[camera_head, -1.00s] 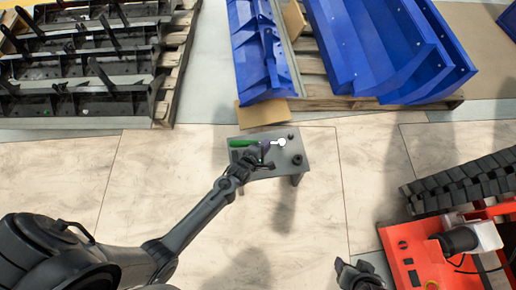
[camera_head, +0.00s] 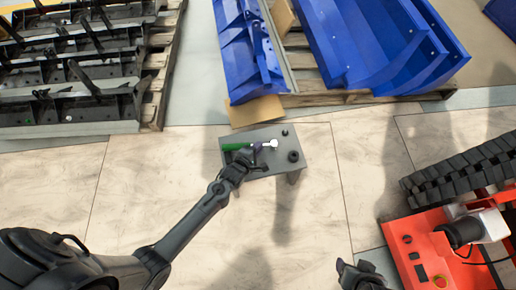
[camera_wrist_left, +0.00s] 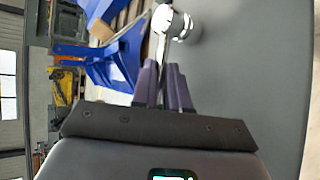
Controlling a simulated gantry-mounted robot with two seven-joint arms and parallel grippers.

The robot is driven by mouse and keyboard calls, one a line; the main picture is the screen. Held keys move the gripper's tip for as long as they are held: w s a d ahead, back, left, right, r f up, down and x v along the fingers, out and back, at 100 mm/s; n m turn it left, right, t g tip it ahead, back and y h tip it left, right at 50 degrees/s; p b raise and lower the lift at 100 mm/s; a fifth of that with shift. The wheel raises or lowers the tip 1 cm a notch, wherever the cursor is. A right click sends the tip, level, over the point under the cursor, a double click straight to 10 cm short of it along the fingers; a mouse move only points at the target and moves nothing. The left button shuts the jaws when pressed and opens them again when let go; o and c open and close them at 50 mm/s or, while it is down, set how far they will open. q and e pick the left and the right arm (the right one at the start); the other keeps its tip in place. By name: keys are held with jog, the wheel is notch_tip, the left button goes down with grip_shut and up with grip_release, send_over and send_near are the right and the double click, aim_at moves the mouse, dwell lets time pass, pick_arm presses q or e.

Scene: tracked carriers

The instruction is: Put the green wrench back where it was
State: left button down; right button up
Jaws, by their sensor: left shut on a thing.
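The green wrench has a green handle (camera_head: 237,147) at its left end and a round silver head (camera_head: 274,143) at its right end. My left gripper (camera_head: 256,150) is shut on its middle, above the small grey table (camera_head: 262,167). In the left wrist view, the fingers (camera_wrist_left: 164,75) close on the silver shaft below the shiny head (camera_wrist_left: 172,22); the green handle is hidden there. Whether the wrench touches the table is unclear. My right gripper (camera_head: 360,276) is at the bottom edge of the head view, away from the table; its jaws are too unclear to read.
A black ring (camera_head: 293,156) and a small black piece (camera_head: 285,132) are on the table's right part. Blue carriers (camera_head: 365,45) and black racks (camera_head: 75,75) on pallets stand behind. An orange machine (camera_head: 425,250) is at right. The floor in front is clear.

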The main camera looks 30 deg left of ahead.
pick_arm(q)
jog(key=shift+w, duration=0.1)
jog(key=c, duration=1.1)
grip_release()
jog(key=shift+f, duration=0.15)
jog(key=shift+r, duration=0.25)
jog(key=shift+s+r+p, duration=0.2)
jog(key=shift+s+p, duration=0.1)
jog(key=shift+s, duration=0.05)
jog(key=s+r+m+g+p, duration=0.2)
jog(key=s+r+m+g, duration=0.1)
jog(key=s+r+m, duration=0.4)
jog(key=s+r+m+g+p, duration=0.2)
jog(key=s+r+m+g, duration=0.1)
jog(key=s+r+m, duration=0.4)
jog(key=s+a+r+m+g+p, duration=0.1)
jog(key=s+r+m+g+p, duration=0.1)
jog(key=s+r+m, duration=0.6)
jog(key=shift+s+r+m+g, duration=0.1)
jog(key=shift+s+m+g, duration=0.45)
jog(key=shift+s, duration=0.8)
